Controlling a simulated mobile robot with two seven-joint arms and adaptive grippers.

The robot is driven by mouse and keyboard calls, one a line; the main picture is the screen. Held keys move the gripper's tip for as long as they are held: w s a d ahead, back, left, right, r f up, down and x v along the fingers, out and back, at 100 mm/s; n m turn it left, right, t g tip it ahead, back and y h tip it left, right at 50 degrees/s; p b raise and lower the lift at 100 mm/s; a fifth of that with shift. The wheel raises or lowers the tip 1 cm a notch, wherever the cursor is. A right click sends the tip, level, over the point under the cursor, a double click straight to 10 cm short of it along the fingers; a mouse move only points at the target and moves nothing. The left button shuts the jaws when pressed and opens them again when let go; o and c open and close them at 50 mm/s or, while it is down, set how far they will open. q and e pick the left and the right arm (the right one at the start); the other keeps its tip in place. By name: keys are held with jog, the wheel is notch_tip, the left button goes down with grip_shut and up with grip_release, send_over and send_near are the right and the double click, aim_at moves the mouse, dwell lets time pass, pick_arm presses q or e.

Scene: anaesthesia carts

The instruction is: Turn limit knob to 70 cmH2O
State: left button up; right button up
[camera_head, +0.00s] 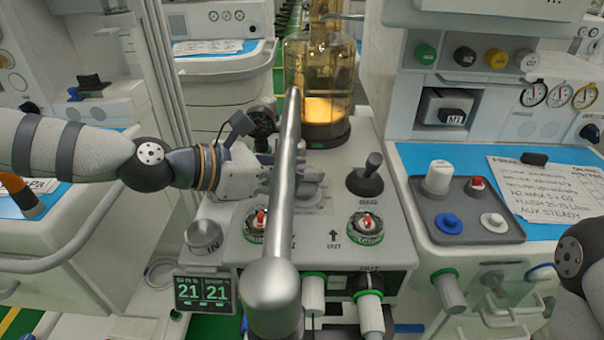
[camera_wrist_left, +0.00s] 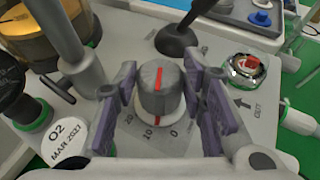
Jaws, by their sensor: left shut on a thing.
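The limit knob (camera_wrist_left: 159,88) is a grey cap with a red stripe, on a white collar, in the middle of the left wrist view. Its printed scale (camera_wrist_left: 148,133) shows 0, 10 and 20 on the near side; 70 is not readable. My left gripper (camera_head: 303,190) is at the knob, with its purple-grey fingers on either side, shut on it.
The metal pole stands close by the left gripper. A black lever (camera_head: 368,175) rises to its right, near a red-and-green button (camera_head: 365,227). An amber canister (camera_head: 325,85) stands behind. A tray of knobs (camera_head: 465,210) lies at right.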

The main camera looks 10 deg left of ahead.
pick_arm(q)
jog(key=shift+w+a+f+m+g+h+b, duration=0.2)
jog(key=shift+f+m+g+h+b, duration=0.35)
jog(key=shift+m+g+b, duration=0.3)
jog(key=shift+r+m+g+h+b, duration=0.3)
jog(key=shift+m+g+h+b, duration=0.15)
jog(key=shift+m+g, duration=0.3)
jog(key=shift+w+r+m+g, duration=0.1)
jog(key=shift+r+m+g, duration=0.1)
jog(key=shift+m+g, duration=0.55)
jog(key=shift+m+g+h, duration=0.4)
jog(key=shift+m+g, duration=0.35)
jog(key=shift+g, duration=0.1)
pick_arm(e)
jog(key=shift+g, duration=0.6)
jog(key=shift+s+f, duration=1.5)
jog(key=shift+f, duration=0.15)
pick_arm(q)
jog(key=shift+g+p, duration=0.3)
jog(key=o, duration=1.2)
